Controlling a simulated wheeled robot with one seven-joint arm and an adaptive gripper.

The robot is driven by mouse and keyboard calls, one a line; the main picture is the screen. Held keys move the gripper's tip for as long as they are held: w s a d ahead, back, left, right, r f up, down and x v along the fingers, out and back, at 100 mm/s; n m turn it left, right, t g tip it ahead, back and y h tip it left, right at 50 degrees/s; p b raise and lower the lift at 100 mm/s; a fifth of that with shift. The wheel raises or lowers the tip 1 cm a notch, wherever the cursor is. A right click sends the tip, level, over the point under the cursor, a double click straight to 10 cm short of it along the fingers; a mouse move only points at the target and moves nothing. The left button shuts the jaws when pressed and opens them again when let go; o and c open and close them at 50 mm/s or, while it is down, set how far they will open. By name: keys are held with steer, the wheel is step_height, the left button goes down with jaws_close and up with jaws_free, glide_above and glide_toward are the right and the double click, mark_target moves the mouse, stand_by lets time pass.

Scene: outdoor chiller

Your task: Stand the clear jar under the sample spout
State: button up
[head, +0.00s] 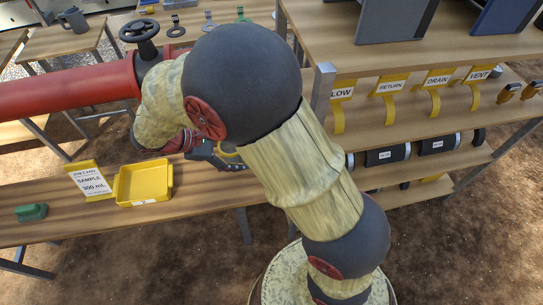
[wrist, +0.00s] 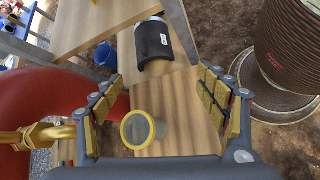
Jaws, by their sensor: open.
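The clear jar (wrist: 140,130) shows in the wrist view as a round, see-through vessel with a yellowish rim, on the wooden bench. My gripper (wrist: 160,80) is open, with its padded fingers spread to left and right. The jar appears between them, nearer the left finger; I cannot tell its depth relative to the fingers. A brass-coloured spout (wrist: 40,134) is at the left edge, outside the left finger, near the red pipe (wrist: 30,100). In the head view my arm hides the jar and the spout, and only part of my gripper (head: 212,154) shows.
A yellow tray (head: 150,201) and a job card (head: 91,183) reading "SAMPLE 300 mL" are on the bench, with a green object (head: 32,212) to their left. The red pipe (head: 70,92) with a black handwheel (head: 139,28) crosses above. Tagged shelves (head: 440,62) stand right.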

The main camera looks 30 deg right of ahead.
steer(key=s+d+r+m+t+y, duration=0.1)
steer(key=s+r+m+t+y, duration=0.5)
steer(key=s+r, duration=0.9)
steer(key=s+m+y, duration=0.2)
steer(key=m+y, duration=0.1)
steer(key=m, duration=0.2)
steer(key=shift+r+y, duration=0.35)
steer(key=shift+y, duration=0.05)
